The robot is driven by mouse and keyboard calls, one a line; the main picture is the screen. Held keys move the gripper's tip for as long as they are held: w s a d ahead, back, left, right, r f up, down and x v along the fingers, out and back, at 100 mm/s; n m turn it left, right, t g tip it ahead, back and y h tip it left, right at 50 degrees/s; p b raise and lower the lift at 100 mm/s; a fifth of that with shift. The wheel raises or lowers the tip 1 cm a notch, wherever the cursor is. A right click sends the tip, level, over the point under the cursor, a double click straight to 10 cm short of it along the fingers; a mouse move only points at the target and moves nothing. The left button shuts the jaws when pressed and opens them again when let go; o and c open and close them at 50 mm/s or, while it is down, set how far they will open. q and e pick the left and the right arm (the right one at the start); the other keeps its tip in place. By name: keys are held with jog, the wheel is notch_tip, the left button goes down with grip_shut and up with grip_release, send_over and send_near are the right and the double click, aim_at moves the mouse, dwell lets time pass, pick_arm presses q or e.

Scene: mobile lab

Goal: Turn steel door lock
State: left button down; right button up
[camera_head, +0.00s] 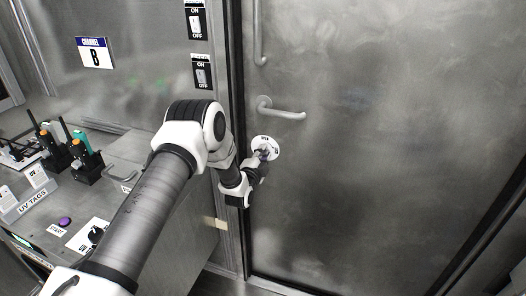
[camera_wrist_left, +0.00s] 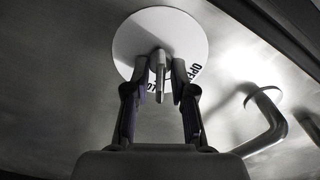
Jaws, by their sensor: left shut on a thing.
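The steel door (camera_head: 380,150) fills the right of the head view and looks shut. Its lock has a round white plate (camera_head: 263,140) with dark lettering, below the door handle. The plate also shows in the left wrist view (camera_wrist_left: 135,40), where some letters are partly hidden by a finger. A thin upright lock knob (camera_wrist_left: 160,62) stands out from the plate's middle. My left gripper (camera_head: 264,155) is at the plate, its two fingers on either side of the knob (camera_wrist_left: 160,80) and shut on it. My right gripper is not in view.
A lever handle (camera_head: 285,112) sticks out just above the lock; it is close on the right in the wrist view (camera_wrist_left: 268,120). A vertical bar (camera_head: 259,35) is higher up. ON/OFF switches (camera_head: 200,72) are on the left wall. A bench with radios (camera_head: 85,158) stands at left.

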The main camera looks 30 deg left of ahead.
pick_arm(q)
jog(key=m+p, duration=0.1)
jog(key=m, duration=0.3)
jog(key=shift+f+m, duration=0.15)
jog(key=shift+m, duration=0.15)
dwell(0.5)
jog(key=c, duration=1.3)
grip_release()
jog(key=v, duration=1.2)
jog(key=shift+d, duration=0.1)
